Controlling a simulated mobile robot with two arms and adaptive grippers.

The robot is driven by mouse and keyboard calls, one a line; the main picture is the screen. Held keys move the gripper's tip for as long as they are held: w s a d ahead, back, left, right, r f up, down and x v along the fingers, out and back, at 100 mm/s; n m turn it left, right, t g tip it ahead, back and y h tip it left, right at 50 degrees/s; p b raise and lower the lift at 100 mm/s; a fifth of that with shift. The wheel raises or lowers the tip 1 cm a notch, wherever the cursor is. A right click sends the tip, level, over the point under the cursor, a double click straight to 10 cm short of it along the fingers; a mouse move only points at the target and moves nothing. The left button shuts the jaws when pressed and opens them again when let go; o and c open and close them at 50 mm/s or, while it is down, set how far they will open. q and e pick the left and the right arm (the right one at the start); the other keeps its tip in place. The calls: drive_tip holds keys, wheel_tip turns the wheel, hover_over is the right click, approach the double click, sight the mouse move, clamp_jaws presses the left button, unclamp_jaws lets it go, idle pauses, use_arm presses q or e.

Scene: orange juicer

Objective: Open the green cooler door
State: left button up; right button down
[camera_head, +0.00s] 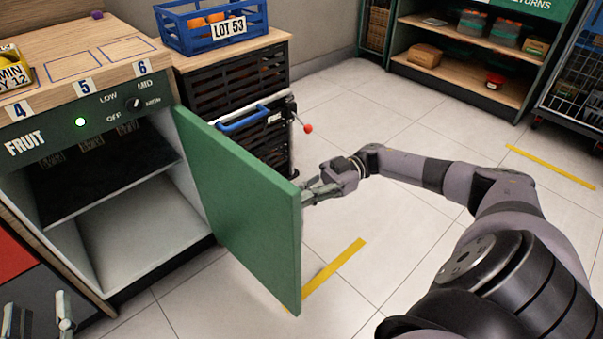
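The green cooler door (240,205) stands wide open, swung out from the fruit cooler (140,225). The cooler's inside shows a dark shelf above a pale, empty lower space. My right gripper (311,190) is at the door's free edge, on the outer side. Its fingertips are partly hidden by the door, so I cannot tell whether it is open or shut or touches the door. My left gripper (40,322) is at the bottom left corner, with its fingers apart and nothing seen between them.
A control panel (95,115) with a green light and a dial is above the opening. A dark slatted cabinet (235,85) with a blue crate (210,30) on top stands behind the door. Shelves (470,75) are at the back. The tiled floor around the door is clear.

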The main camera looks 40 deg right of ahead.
use_arm(q)
drive_tip(key=shift+d+f, duration=0.3)
drive_tip(key=shift+f, duration=0.05)
use_arm(e)
drive_tip(key=shift+d+f, duration=0.15)
drive_tip(key=shift+d, duration=0.2)
drive_tip(key=c, duration=1.7)
unclamp_jaws()
drive_tip(key=shift+o, duration=0.2)
drive_tip(key=shift+d, duration=0.1)
drive_tip(key=s+d, duration=0.1)
drive_tip(key=d, duration=1)
drive_tip(key=shift+d, duration=0.4)
drive_tip(key=shift+s, duration=0.2)
